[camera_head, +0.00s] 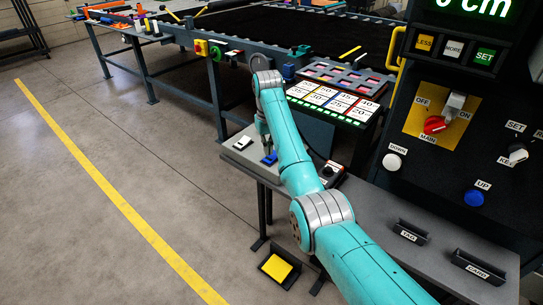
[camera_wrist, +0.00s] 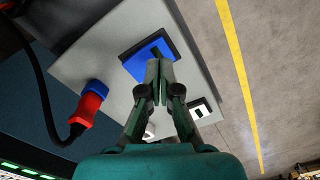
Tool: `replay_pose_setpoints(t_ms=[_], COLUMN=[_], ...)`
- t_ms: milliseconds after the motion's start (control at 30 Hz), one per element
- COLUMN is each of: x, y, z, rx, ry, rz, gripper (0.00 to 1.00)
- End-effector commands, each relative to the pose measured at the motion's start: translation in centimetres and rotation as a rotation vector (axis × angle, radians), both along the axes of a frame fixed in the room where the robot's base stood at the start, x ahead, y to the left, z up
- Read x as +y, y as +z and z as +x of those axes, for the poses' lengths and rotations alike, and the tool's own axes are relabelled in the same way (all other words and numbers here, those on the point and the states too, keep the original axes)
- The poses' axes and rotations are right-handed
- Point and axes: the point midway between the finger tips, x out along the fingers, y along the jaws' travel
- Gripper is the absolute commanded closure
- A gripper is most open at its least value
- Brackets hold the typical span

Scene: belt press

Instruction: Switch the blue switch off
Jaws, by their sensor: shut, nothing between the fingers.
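The blue switch (camera_head: 269,159) sits on the grey panel at the end of the bench, just below my gripper (camera_head: 266,148) in the head view. In the wrist view the blue switch (camera_wrist: 143,64) is a blue rocker in a dark square frame. My gripper (camera_wrist: 158,66) is shut and empty, with its fingertips over the near right part of the switch. The fingers hide part of it. I cannot tell whether they touch it or which way the rocker is tilted.
A small black-and-white switch (camera_head: 243,143) is beside the blue one. A red-and-blue plug (camera_wrist: 89,102) with a black cable stands on the same panel. Open floor lies left.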

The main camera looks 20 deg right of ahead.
Motion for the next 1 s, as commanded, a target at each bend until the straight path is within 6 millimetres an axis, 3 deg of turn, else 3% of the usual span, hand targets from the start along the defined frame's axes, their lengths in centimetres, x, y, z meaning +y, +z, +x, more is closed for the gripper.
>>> replay_pose_setpoints(t_ms=[600,1000], x=[0.0,0.0], y=[4.2,4.6], z=[0.1,0.0], rx=[-0.002,0.000], ry=[0.000,0.000], rz=[0.000,0.000], gripper=[1.00,1.00])
